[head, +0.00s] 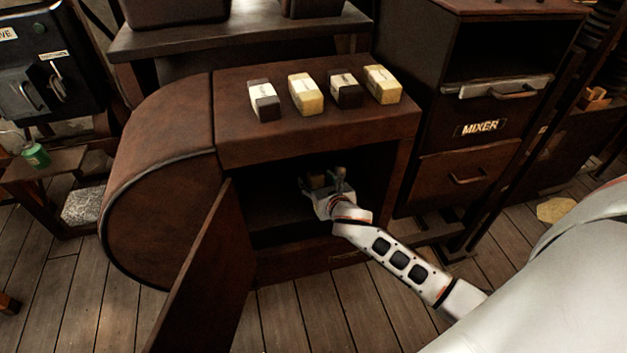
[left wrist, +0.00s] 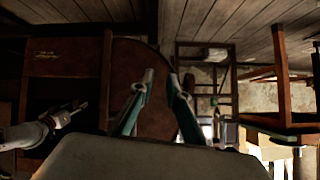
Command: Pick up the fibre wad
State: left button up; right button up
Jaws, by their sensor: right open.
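My right gripper (head: 325,180) is open and reaches inside the dark open compartment of the brown cabinet (head: 320,138). A small brownish shape shows at its fingers, but I cannot tell whether it is the fibre wad. I cannot make out the fibre wad for certain in either view. The gripper's body and the shadow hide part of the compartment. My left gripper (left wrist: 161,76) shows in the left wrist view with its two fingers apart and nothing between them. It is out of the head view.
The cabinet door (head: 212,275) hangs open at the left of the opening. Several cream, yellow and dark blocks (head: 305,95) stand on the cabinet top. A drawer unit marked MIXER (head: 480,127) stands close on the right. A green can (head: 35,155) sits at the far left.

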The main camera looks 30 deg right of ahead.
jog(key=shift+w, duration=0.25)
jog(key=c, duration=1.1)
jog(key=shift+r, duration=0.1)
